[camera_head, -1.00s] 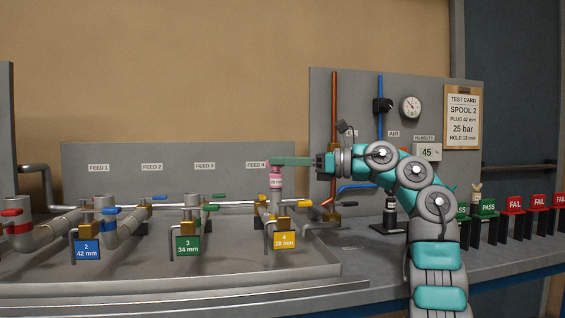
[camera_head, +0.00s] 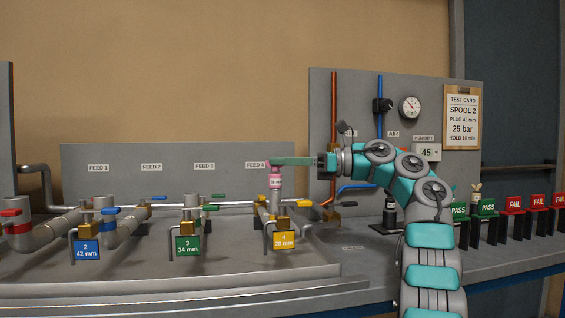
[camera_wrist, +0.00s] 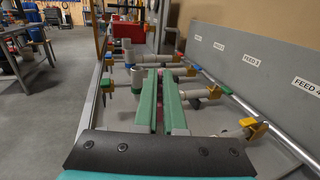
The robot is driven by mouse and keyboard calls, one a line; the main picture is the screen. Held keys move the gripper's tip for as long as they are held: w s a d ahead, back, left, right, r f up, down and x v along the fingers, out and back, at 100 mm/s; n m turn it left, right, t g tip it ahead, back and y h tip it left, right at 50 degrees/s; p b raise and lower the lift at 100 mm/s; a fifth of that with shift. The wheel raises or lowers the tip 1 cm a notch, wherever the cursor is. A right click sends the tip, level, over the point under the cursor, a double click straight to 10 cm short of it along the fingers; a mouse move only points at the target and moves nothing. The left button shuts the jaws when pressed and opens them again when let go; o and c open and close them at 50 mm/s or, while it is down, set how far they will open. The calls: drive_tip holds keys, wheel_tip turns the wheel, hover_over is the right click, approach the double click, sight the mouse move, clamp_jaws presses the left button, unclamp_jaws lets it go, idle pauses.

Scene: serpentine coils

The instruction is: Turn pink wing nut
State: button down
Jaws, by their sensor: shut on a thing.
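A pink plug (camera_head: 275,184) with a small white label stands upright on the grey pipe at feed 4, above the yellow tag reading 4, 28 mm (camera_head: 284,240). The pink wing nut (camera_head: 274,167) is at its top, mostly hidden by my gripper. My gripper (camera_head: 277,161) reaches in level from the right, with its long green fingers shut on the wing nut. In the wrist view the two green fingers (camera_wrist: 163,103) lie close together, with a little pink showing between them.
Feeds 2 and 3 stand to the left, with a blue tag (camera_head: 87,250) and a green tag (camera_head: 188,246). A grey panel (camera_head: 120,165) is behind them. A copper pipe (camera_head: 334,130) and PASS and FAIL signs (camera_head: 514,203) are to the right.

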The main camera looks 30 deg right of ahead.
drive_tip(key=shift+f, duration=0.15)
drive_tip(key=c, duration=1)
unclamp_jaws()
drive_tip(key=shift+d, duration=0.1)
